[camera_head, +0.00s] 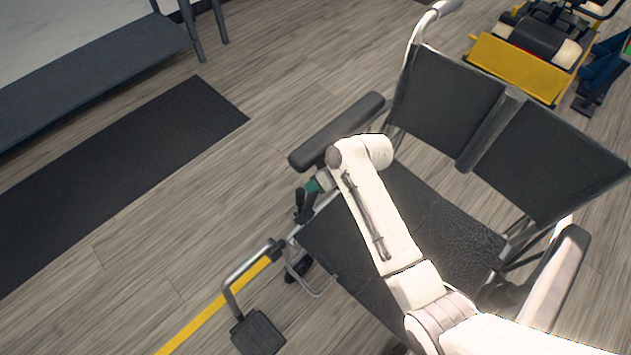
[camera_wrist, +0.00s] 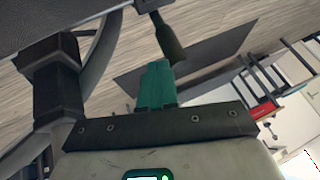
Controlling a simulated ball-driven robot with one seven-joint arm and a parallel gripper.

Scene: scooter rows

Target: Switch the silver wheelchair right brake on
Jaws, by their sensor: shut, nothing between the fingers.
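The silver wheelchair (camera_head: 440,218) has a black seat and back and a silver frame. Its front faces lower left. A dark brake lever (camera_head: 300,205) stands at the front of the armrest on the picture's left side, the chair's right. My gripper (camera_head: 311,187) is beside the top of this lever, partly hidden by my own wrist. In the wrist view, the teal fingers (camera_wrist: 155,72) are together with nothing between them. A dark lever grip (camera_wrist: 168,38) lies just past their tips; I cannot tell whether they touch.
The left armrest pad (camera_head: 338,132) is close to my wrist. A footrest (camera_head: 257,333) sticks out at the front. A grey bench (camera_head: 95,75) and a dark mat (camera_head: 120,185) lie to the left. A yellow scooter (camera_head: 520,68) stands behind. The floor between mat and chair is clear.

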